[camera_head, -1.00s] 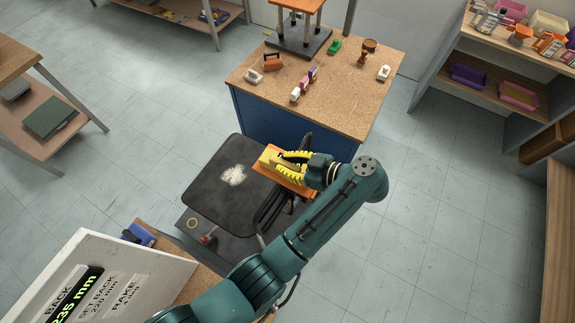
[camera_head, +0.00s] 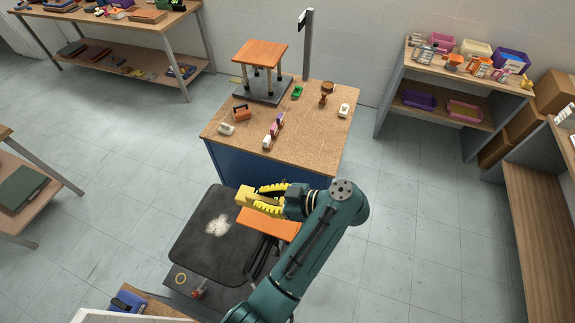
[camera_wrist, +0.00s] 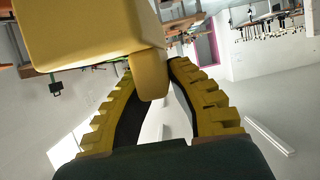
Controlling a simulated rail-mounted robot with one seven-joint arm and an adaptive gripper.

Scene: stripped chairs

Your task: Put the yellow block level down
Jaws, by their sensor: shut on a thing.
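The yellow block (camera_head: 249,194) is held at the tips of my gripper (camera_head: 262,198), over the right side of a black chair seat. In the wrist view the yellow block (camera_wrist: 90,30) is large at the top left, and a rounded yellow part of it reaches down between the fingers. My gripper (camera_wrist: 160,78) is shut on that part, with its two ribbed yellow fingers on either side. An orange board (camera_head: 268,224) lies beneath and beside the gripper, partly hidden by my arm. Whether the block touches anything below cannot be told.
The black chair seat (camera_head: 210,238) has a worn pale patch. Behind it stands a blue cabinet with a cork-coloured top (camera_head: 305,130), holding small clamps, stamps and an orange-topped stand (camera_head: 261,54). Shelves with bins (camera_head: 465,105) stand at the right. Open floor lies between.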

